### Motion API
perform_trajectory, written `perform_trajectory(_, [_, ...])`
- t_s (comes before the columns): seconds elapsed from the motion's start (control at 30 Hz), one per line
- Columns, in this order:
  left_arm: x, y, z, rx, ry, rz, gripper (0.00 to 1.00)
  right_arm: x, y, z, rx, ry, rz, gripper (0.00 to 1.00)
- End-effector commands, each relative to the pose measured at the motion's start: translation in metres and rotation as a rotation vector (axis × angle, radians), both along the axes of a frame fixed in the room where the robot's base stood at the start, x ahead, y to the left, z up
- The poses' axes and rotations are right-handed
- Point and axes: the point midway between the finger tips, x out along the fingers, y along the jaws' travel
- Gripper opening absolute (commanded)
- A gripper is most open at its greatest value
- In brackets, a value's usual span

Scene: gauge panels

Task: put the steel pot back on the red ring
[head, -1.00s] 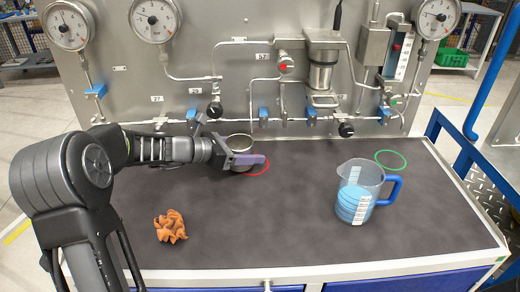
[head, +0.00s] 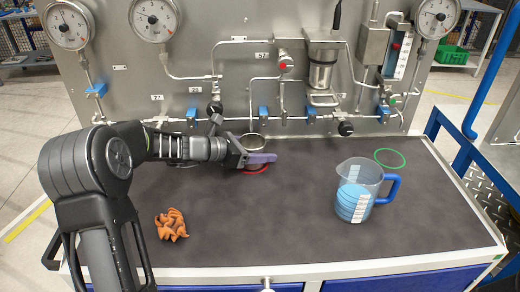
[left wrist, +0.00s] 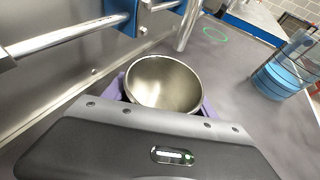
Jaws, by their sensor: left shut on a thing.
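The steel pot (head: 252,139) is at the back middle of the bench, mostly hidden behind my left gripper (head: 256,157). The left gripper is shut on the pot, its purple fingers on either side. The left wrist view shows the pot (left wrist: 163,84) upright, open and empty between the fingers. The red ring (head: 257,170) shows only as an arc below the gripper, the rest hidden by pot and gripper. The pot is over or on the ring; I cannot tell whether it touches the bench. My right gripper is not in view.
A measuring jug (head: 356,190) with blue liquid and a blue handle stands at right. A green ring (head: 390,158) lies behind it. A crumpled orange cloth (head: 171,224) lies at front left. The gauge panel (head: 180,95) with pipes and valves stands close behind the pot.

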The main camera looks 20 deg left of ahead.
Motion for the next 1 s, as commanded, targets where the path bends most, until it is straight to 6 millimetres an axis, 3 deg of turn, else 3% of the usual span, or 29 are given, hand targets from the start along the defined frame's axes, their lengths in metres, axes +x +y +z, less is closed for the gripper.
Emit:
perform_trajectory(0.07, [0.000, 0.000, -0.004, 0.000, 0.000, 0.000, 0.12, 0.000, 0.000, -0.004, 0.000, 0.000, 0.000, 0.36])
perform_trajectory(0.1, [0.000, 0.000, -0.003, 0.000, 0.000, 0.000, 0.68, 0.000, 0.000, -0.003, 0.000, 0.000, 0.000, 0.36])
perform_trajectory(0.3, [0.000, 0.000, -0.003, 0.000, 0.000, 0.000, 0.84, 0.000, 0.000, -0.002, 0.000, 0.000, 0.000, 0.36])
perform_trajectory(0.7, [0.000, 0.000, 0.003, 0.000, 0.000, 0.000, 0.87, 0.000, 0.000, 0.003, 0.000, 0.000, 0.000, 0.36])
perform_trajectory(1.0, [-0.033, 0.027, 0.018, 0.002, -0.002, 0.004, 0.87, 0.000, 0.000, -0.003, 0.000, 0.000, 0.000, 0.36])
